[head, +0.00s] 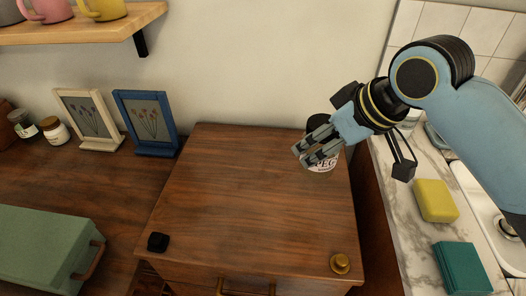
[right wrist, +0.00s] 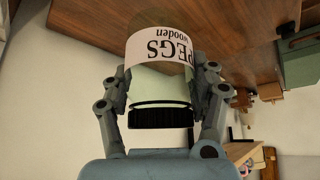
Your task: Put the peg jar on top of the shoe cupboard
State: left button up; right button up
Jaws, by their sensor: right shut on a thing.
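The peg jar (head: 322,163) has a dark lid and a white label with "PEGS" on it. It is at the back right of the wooden top of the shoe cupboard (head: 235,190). My right gripper (head: 308,152) is shut on the jar, with the arm coming in from the right and partly hiding it. In the right wrist view the jar (right wrist: 162,75) sits between both fingers, label reading upside down, lid toward the palm. I cannot tell whether its base touches the cupboard top. My left gripper is not in view.
A black cube (head: 158,242) and a brass knob-like piece (head: 340,263) lie near the cupboard's front corners. Two picture frames (head: 146,122) stand to the left. A green box (head: 45,248) is at front left. A yellow sponge (head: 435,200) lies on the marble counter. The cupboard top's middle is clear.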

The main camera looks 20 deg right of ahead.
jog(key=w+d+f, duration=0.1)
jog(key=w+f, duration=0.1)
jog(key=w, duration=0.1)
jog(key=w+d+f, duration=0.2)
jog(key=w, duration=0.2)
jog(key=w+d+f, duration=0.1)
jog(key=w+f, duration=0.1)
jog(key=w, duration=0.1)
jog(key=shift+w+d+f+b, duration=0.1)
jog(key=shift+w+d+b, duration=0.1)
jog(key=shift+b, duration=0.15)
jog(key=f, duration=0.4)
jog(key=shift+w+d+f, duration=0.1)
jog(key=shift+w+f, duration=0.15)
jog(key=shift+w, duration=0.05)
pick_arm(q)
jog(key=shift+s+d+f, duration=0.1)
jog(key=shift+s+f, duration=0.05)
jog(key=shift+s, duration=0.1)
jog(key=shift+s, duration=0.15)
pick_arm(e)
jog(key=o, duration=1.3)
jog(key=shift+f, duration=0.1)
